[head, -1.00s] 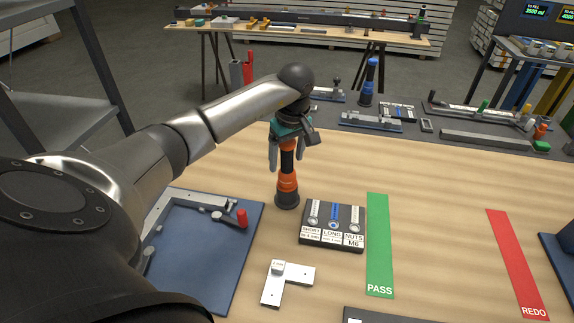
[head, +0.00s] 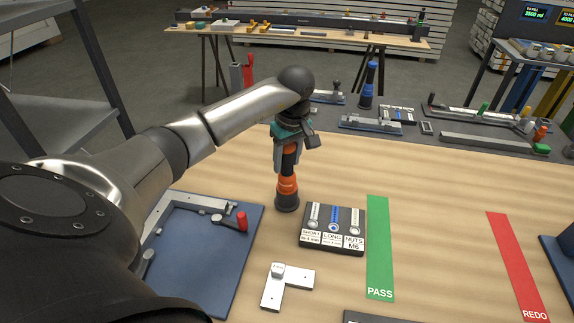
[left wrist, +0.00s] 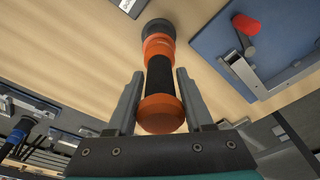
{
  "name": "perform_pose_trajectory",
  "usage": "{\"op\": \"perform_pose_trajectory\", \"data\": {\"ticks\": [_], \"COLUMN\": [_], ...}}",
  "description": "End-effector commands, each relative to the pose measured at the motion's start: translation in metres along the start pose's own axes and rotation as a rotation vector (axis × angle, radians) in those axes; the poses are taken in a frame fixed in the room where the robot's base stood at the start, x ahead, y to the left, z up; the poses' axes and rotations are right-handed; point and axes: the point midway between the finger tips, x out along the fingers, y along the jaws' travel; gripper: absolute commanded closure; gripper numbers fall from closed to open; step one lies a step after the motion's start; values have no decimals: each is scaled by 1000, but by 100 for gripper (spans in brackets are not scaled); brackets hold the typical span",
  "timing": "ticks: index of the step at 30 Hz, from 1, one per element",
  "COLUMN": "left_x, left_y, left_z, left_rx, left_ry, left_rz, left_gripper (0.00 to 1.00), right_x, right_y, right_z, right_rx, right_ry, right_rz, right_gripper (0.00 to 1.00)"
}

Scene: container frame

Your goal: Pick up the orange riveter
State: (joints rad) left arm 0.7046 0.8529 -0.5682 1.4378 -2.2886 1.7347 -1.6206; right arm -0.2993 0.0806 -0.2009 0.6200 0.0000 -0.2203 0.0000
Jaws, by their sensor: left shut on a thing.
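The orange riveter (head: 287,186), orange with a black grip and a dark base, stands upright on the wooden table, left of the fastener tray. My left gripper (head: 288,160) is shut on its upper part from above. In the left wrist view the riveter (left wrist: 162,112) lies between the two grey fingers of the gripper (left wrist: 159,80), at its black grip. In the head view the gripper and arm partly cover its top. My right gripper is not in view.
A black tray (head: 333,246) of short, long and nut fasteners stands close right of the riveter. A blue fixture board (head: 215,275) lies left, a white L-shaped bracket (head: 273,292) in front. Green PASS (head: 379,240) and red REDO (head: 515,260) strips lie right, with bare table between.

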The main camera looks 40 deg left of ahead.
Motion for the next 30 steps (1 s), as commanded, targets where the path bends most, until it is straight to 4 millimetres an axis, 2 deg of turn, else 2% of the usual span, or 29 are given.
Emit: {"op": "perform_pose_trajectory", "data": {"ticks": [5,11,24,30], "left_x": [-5,-27,-124,-163], "left_y": [1,1,1,1], "left_z": [-2,-5,-20,-26], "left_rx": [-1,0,-2,-2], "left_ry": [2,4,3,4], "left_rz": [3,5,7,5], "left_gripper": [100,100,100,100], "right_x": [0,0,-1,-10], "right_y": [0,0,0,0], "right_z": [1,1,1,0], "right_rx": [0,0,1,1], "right_ry": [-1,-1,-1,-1], "right_rz": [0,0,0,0], "right_gripper": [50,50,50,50]}}
